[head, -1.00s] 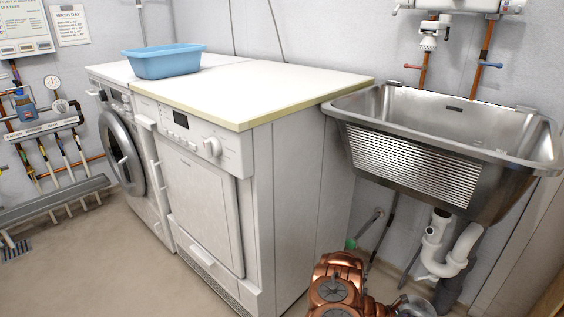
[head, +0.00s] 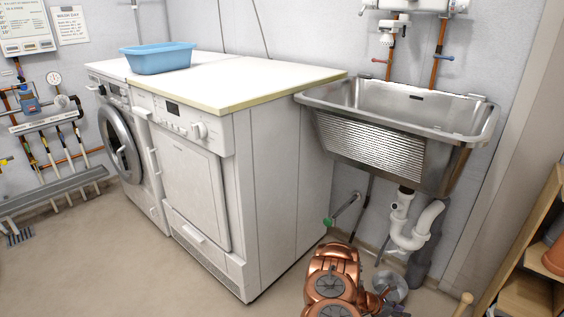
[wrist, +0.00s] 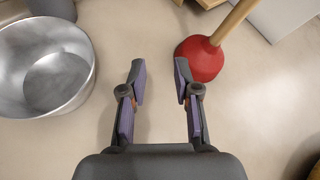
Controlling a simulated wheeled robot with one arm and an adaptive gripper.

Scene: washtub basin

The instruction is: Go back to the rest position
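My gripper (wrist: 160,80) shows in the wrist view with its two fingers spread apart and nothing between them. It points at bare beige floor. A red plunger (wrist: 202,60) with a wooden handle stands just right of the right finger; I cannot tell whether they touch. A grey metal bucket (wrist: 45,70) is to the left of the fingers, apart from them. In the head view my copper-coloured arm (head: 332,280) is folded low at the bottom, and the gripper fingers cannot be made out there.
A steel sink (head: 370,145) hangs on the wall above white drain pipes (head: 408,235). A dryer (head: 190,180) and washing machine (head: 120,150) stand left under a white worktop (head: 225,85) with a blue basin (head: 160,60). A wooden shelf (head: 530,290) stands at the right. Floor at lower left is clear.

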